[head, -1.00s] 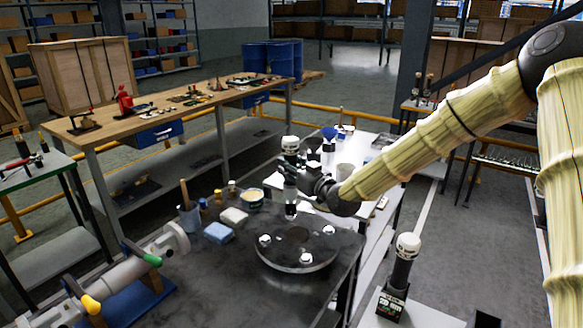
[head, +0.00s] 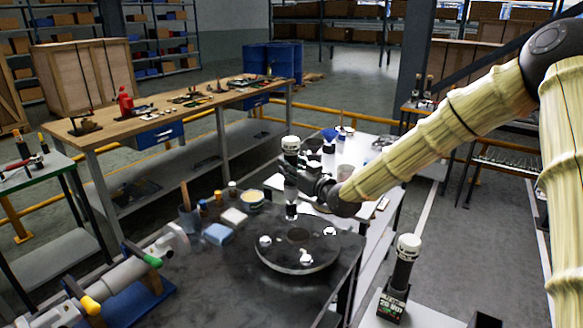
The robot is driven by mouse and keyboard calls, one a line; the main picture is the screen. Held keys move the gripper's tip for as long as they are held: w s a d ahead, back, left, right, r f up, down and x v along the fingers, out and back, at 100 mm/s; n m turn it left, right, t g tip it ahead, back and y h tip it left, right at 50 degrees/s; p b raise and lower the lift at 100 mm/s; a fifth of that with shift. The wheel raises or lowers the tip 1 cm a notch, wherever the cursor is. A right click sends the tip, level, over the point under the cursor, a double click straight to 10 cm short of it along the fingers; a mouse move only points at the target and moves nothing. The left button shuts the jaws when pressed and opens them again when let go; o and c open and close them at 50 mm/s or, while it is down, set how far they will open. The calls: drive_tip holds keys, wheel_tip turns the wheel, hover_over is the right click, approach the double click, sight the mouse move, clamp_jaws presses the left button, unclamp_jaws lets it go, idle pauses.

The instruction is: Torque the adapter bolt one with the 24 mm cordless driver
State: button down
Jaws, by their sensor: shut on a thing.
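My gripper (head: 309,186) is shut on the cordless driver (head: 290,160), a dark upright tool with a white cap on top. The driver's lower end points down at the far edge of a round dark adapter plate (head: 297,268) on the dark bench. Bright bolt heads show on the plate: one at left (head: 265,241), one at front (head: 306,257), one at right (head: 330,231). The driver's tip stands at or just above the plate's far side. A bolt under it is hidden, and I cannot tell whether they touch.
A second white-capped driver (head: 405,262) stands upright in a labelled holder at right. A blue sponge (head: 218,234), a tin (head: 250,199) and a brush cup (head: 188,220) sit left of the plate. A grey pipe assembly (head: 125,265) lies at front left.

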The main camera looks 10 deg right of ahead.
drive_tip(key=shift+s+f+b, duration=0.1)
drive_tip(key=shift+f+b, duration=0.75)
idle(2.3)
drive_tip(key=shift+r, duration=0.1)
